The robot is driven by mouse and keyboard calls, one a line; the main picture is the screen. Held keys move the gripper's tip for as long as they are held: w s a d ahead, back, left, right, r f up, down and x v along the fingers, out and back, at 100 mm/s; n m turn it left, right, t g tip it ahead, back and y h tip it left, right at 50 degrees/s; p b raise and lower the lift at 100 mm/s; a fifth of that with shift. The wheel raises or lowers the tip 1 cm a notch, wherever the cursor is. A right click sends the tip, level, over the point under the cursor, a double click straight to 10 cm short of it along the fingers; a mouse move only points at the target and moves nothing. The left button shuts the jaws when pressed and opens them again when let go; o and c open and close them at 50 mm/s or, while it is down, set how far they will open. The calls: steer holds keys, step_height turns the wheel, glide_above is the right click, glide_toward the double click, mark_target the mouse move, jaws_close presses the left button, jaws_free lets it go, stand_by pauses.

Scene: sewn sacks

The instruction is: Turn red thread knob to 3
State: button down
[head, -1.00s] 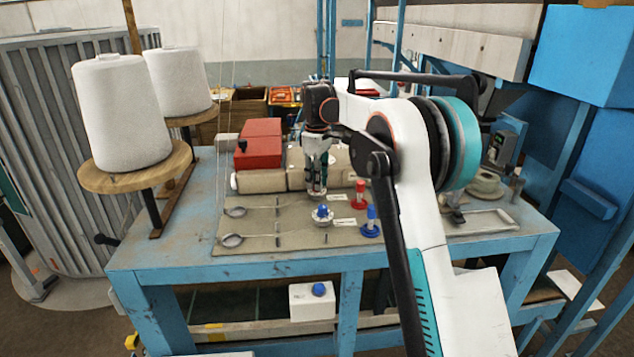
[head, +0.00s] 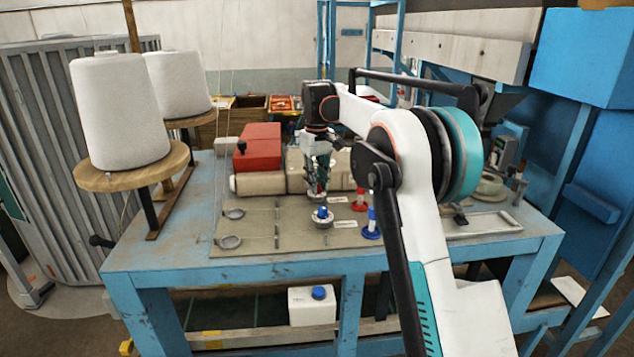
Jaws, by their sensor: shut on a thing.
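My gripper (head: 317,188) points straight down at the back row of the grey-brown panel (head: 260,238). It is shut on the red thread knob (head: 316,197), which is mostly hidden by the fingers; its dial marks cannot be read. A blue knob (head: 322,214) on a pale round base stands just in front, apart from the gripper. A red post (head: 360,201) and a blue post (head: 371,226) stand to the right, with small white labels (head: 344,224) beside the knobs.
Two white thread cones (head: 118,110) on wooden discs stand at the left. A beige machine body with a red block (head: 259,147) lies behind the panel. The table's front left (head: 160,250) is clear.

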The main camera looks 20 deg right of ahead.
stand_by(0.3)
steer(key=c, duration=1.4)
jaws_free()
steer(key=shift+c, duration=0.2)
step_height(320, 180, up, 12)
